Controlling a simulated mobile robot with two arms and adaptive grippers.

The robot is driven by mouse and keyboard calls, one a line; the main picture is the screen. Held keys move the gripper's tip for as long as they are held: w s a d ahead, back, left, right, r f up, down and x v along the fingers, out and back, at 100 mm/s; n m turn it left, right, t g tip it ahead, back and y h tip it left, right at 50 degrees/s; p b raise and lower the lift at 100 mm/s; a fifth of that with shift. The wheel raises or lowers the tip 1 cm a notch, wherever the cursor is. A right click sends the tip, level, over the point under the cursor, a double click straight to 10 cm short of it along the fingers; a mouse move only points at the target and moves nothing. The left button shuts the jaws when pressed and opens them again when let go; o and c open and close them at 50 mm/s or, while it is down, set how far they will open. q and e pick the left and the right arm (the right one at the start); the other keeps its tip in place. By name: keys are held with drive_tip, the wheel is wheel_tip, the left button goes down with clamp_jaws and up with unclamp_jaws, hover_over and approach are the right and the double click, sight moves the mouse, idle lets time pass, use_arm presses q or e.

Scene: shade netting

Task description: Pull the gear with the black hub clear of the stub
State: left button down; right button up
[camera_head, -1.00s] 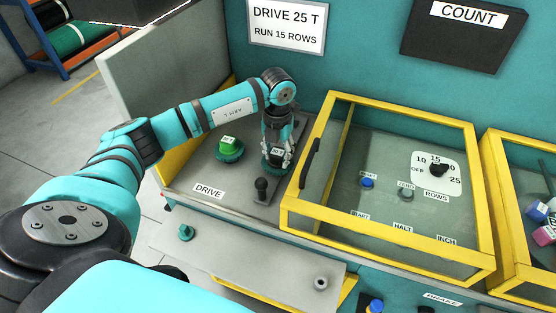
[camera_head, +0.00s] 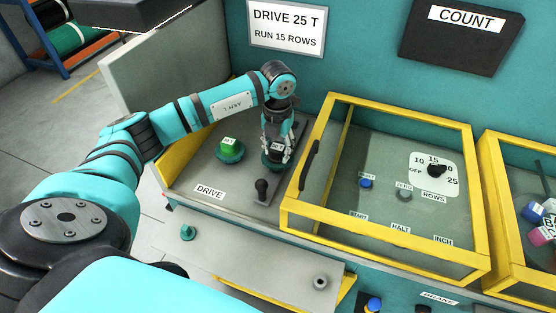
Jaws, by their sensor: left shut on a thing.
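The gear with the black hub (camera_head: 273,167) is a teal disc at the right of the grey drive deck, partly hidden by my gripper. My left gripper (camera_head: 276,152) points down from above and is shut on its black hub. Whether the gear is still around its stub cannot be told, as the stub is hidden. A second gear with a green hub (camera_head: 230,151) sits to the left on the deck. My right gripper is not in view.
A black-knobbed lever (camera_head: 262,190) stands just in front of the gear. A yellow-framed clear guard (camera_head: 318,150) with a black handle stands close on the right. A grey shelf (camera_head: 255,258) below has a teal peg (camera_head: 189,233) and a grey stub (camera_head: 320,282).

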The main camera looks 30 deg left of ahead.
sight(278, 146)
use_arm(q)
drive_tip(key=shift+r+p, duration=0.8)
drive_tip(key=shift+r, duration=0.75)
drive_tip(key=shift+r+p, duration=1.25)
drive_tip(key=shift+r, duration=0.8)
drive_tip(key=shift+f, duration=0.1)
